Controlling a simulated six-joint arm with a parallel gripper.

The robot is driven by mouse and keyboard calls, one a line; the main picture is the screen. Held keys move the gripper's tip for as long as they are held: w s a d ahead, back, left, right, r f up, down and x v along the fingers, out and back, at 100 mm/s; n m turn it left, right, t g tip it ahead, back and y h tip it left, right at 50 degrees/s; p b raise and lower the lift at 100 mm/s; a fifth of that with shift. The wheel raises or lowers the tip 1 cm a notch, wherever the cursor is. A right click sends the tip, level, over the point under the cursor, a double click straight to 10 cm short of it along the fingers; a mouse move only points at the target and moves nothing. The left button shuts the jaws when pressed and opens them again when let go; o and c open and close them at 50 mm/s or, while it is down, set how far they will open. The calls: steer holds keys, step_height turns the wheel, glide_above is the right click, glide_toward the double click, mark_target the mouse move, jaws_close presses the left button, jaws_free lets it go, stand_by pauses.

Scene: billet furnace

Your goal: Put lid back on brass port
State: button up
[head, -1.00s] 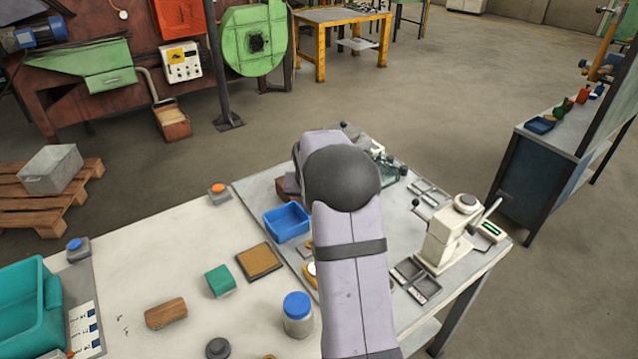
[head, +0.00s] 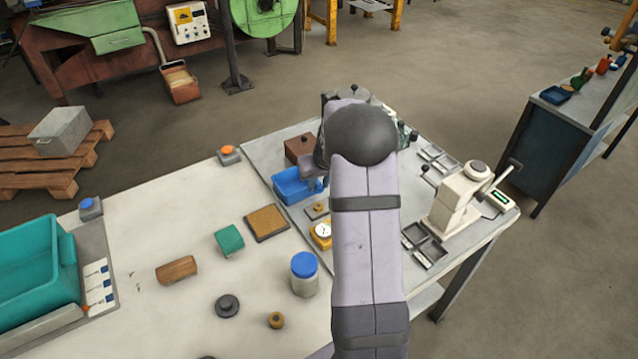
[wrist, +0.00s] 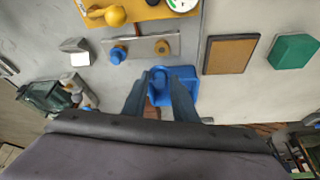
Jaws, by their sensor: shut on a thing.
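A small grey plate (wrist: 140,48) carries a brass port (wrist: 162,47) and a blue-capped port (wrist: 117,55) in the wrist view. In the head view the plate (head: 315,211) and brass port (head: 318,207) show left of my arm. My gripper (wrist: 157,78) is shut on a small blue piece, seemingly the lid, which is hard to tell from the blue bin (wrist: 188,74) behind it. In the wrist view the fingers sit below the plate, over the bin and apart from the brass port. In the head view my arm mostly hides the gripper.
A yellow gauge block (head: 320,235) sits beside the plate. A brown pad (head: 266,222), green block (head: 229,239) and blue-capped jar (head: 305,275) stand on the left. A brown block (head: 299,148) stands behind the bin. A cream press (head: 462,200) stands right. The left-middle table has free room.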

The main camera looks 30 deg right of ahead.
steer(key=shift+f, duration=0.2)
steer(key=shift+f+b, duration=2.35)
steer(key=shift+f, duration=0.7)
steer(key=shift+f+b, duration=0.15)
steer(key=shift+b, duration=0.3)
stand_by(0.6)
steer(key=o, duration=1.6)
steer(key=shift+c, duration=0.2)
steer(key=shift+r+p, duration=2.45)
steer(key=shift+r, duration=1.1)
